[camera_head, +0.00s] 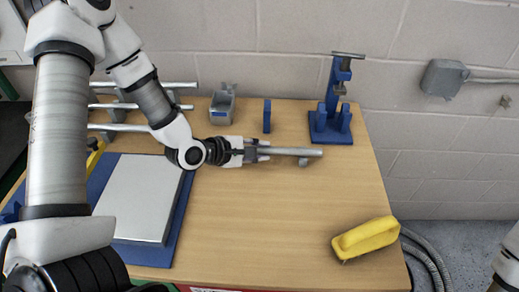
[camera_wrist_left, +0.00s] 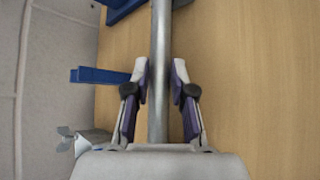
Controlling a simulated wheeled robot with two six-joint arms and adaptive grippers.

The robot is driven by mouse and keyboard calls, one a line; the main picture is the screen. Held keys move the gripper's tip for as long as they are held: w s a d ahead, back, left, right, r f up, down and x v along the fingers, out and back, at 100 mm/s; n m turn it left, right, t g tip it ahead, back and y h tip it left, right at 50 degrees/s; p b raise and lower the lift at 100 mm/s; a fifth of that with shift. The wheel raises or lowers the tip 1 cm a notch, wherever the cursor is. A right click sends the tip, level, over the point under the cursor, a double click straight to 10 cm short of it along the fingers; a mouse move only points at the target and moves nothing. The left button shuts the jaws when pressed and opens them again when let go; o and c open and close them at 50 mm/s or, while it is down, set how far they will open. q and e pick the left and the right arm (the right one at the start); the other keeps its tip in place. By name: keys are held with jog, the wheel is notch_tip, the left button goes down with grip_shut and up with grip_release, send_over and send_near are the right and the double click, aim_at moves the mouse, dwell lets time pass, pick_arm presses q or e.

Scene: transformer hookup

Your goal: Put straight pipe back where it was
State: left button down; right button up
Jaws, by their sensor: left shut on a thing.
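A straight grey metal pipe (camera_head: 300,152) lies level along my left gripper's reach, over the back middle of the wooden table. My left gripper (camera_head: 262,151) is shut on it, and the pipe points right, toward the blue vise. In the left wrist view the pipe (camera_wrist_left: 160,60) runs lengthwise between the fingers (camera_wrist_left: 162,75). A pipe rack (camera_head: 125,105) with several similar pipes stands at the back left, partly hidden by my left arm. The right gripper is out of view; only a bit of my right arm shows at the lower right edge.
A blue vise (camera_head: 332,133) stands at the back right. A small blue upright piece (camera_head: 267,116) and a grey metal box (camera_head: 222,107) stand behind the gripper. A yellow-handled brush (camera_head: 365,238) lies front right. A grey plate on a blue base (camera_head: 140,198) is at left. The middle table is clear.

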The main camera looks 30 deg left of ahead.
pick_arm(q)
jog(key=shift+f, duration=0.25)
jog(key=c, duration=1)
grip_release()
jog(key=shift+r, duration=0.1)
jog(key=shift+r, duration=0.25)
jog(key=p+v, duration=0.2)
jog(key=v, duration=0.1)
jog(key=p+v, duration=0.2)
jog(key=v, duration=0.2)
jog(key=shift+w+r, duration=0.15)
jog(key=shift+r, duration=0.3)
jog(key=p+v, duration=0.2)
jog(key=p, duration=0.1)
jog(key=p+v, duration=0.3)
jog(key=p, duration=0.1)
jog(key=shift+f, duration=0.35)
